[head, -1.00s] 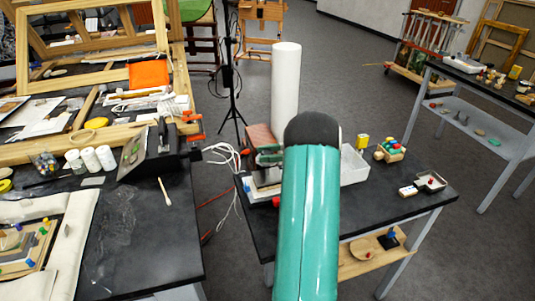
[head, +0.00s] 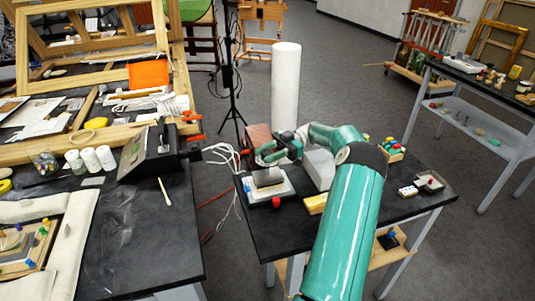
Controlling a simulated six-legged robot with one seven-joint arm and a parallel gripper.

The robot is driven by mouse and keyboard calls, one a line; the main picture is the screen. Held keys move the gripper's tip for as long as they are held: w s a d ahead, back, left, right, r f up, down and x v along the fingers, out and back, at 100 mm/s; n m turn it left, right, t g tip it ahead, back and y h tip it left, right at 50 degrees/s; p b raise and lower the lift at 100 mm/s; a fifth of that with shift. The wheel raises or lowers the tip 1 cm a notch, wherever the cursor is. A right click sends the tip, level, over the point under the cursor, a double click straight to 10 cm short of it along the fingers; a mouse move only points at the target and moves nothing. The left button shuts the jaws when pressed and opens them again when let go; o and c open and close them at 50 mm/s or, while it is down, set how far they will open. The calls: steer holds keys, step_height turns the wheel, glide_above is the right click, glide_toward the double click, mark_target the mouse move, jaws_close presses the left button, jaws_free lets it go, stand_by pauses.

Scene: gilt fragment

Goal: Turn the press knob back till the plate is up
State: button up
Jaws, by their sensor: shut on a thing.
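The press stands on the left of the small black table, with a pale base plate (head: 284,190) and a grey block (head: 268,177) on it. My gripper (head: 265,155) is above the grey block at the press top, reaching in from the right. It is shut on the press knob, which is mostly hidden by the fingers. The height of the plate and any gap under it are too small to make out.
A red-brown block (head: 257,134) and a white roll (head: 285,85) stand behind the press. A yellow block (head: 315,204) and a grey-white box (head: 319,168) are to its right. A small red object (head: 276,202) lies at the press's front. The table's front right is mostly clear.

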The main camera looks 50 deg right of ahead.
mark_target(267, 153)
steer(key=shift+a+f+g, duration=0.15)
steer(key=shift+f+g, duration=0.05)
steer(key=shift+g, duration=0.1)
steer(key=o, duration=1)
steer(key=shift+r, duration=0.1)
steer(key=shift+r, duration=0.1)
steer(key=shift+r, duration=0.2)
step_height(267, 153, up, 3)
steer(key=shift+f, duration=0.2)
steer(key=s+a+r, duration=0.6)
steer(key=s, duration=0.1)
steer(key=s+a+r, duration=0.3)
steer(key=shift+s+r, duration=0.35)
steer(key=shift+r, duration=0.05)
